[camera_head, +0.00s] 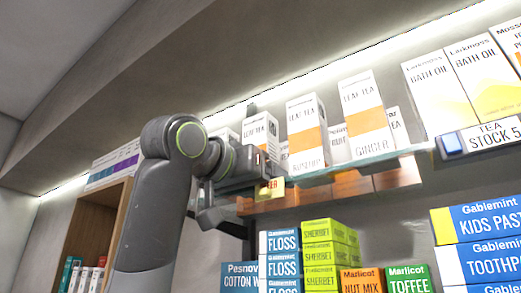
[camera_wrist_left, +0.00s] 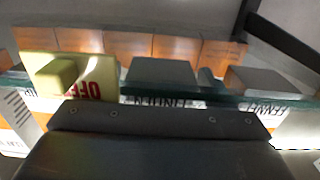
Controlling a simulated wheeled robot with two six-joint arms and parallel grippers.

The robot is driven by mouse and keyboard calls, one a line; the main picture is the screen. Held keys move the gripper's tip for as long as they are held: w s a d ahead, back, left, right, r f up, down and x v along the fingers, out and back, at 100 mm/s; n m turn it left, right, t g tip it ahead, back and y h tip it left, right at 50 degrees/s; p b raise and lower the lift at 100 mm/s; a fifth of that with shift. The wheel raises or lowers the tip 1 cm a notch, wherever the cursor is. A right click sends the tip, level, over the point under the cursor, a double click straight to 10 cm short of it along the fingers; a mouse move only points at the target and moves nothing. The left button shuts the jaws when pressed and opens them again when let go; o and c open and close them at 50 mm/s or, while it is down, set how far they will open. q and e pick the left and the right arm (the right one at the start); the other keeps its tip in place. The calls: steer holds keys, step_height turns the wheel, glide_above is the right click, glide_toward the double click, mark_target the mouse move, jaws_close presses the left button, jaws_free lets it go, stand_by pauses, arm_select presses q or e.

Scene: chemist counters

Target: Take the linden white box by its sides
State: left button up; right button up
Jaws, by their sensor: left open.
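White leaf tea boxes with orange bands stand on a glass shelf (camera_head: 330,170). My left gripper (camera_head: 254,172) is open in front of the shelf edge, close to that box. I cannot tell whether it touches it. In the left wrist view, the dark gripper body (camera_wrist_left: 160,122) fills the lower middle, with a grey box top (camera_wrist_left: 163,72) just beyond it. My right gripper is not in view.
A ginger tea box (camera_head: 366,112) and another tea box (camera_head: 307,130) stand to the right. A yellow tag (camera_head: 271,188) hangs at the shelf edge, also in the wrist view (camera_wrist_left: 100,75). Floss boxes (camera_head: 283,266) and sherbet boxes (camera_head: 325,255) are stacked below.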

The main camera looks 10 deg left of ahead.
mark_target(254, 132)
arm_select(q)
steer(key=shift+s, duration=0.1)
steer(key=shift+c, duration=1.3)
steer(key=c, duration=0.8)
steer(key=shift+c, duration=0.2)
steer(key=shift+r, duration=0.1)
steer(key=shift+r, duration=0.85)
step_height(254, 132, up, 6)
steer(key=shift+f, duration=0.1)
steer(key=shift+r, duration=1.1)
